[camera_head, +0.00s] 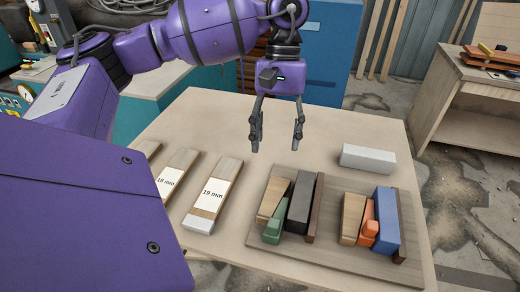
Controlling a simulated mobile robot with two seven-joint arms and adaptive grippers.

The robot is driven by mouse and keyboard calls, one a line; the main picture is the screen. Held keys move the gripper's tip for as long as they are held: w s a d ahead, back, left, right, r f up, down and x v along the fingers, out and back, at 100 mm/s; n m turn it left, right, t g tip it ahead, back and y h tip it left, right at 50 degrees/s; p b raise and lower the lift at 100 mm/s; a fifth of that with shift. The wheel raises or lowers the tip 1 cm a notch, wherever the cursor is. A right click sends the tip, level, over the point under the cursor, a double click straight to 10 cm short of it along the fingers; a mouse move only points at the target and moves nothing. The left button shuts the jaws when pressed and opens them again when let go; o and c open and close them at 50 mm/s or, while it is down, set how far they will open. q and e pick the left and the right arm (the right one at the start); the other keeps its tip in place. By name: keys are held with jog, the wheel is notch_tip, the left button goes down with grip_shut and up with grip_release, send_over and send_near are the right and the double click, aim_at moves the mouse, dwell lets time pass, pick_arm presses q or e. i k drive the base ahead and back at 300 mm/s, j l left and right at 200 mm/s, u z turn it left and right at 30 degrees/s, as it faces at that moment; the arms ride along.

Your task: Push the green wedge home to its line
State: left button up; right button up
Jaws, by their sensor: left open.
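The green wedge (273,228) lies at the near end of the left group on the wooden board (322,266). It sits between a light wood block (272,196) and a dark grey block (299,205), with its near end sticking out toward me. I cannot make out its line. My left gripper (276,145) hangs open and empty above the table, behind the left group and clear of it. My right gripper is not in view.
The right group holds an orange wedge (367,228) and a blue block (386,220). A pale grey bar (368,159) lies behind it. Labelled wooden pieces, one marked 19 mm (213,195), lie to the left. The table (210,125) is bare behind them.

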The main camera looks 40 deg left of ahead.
aim_at(272, 235)
jog(key=u, duration=0.95)
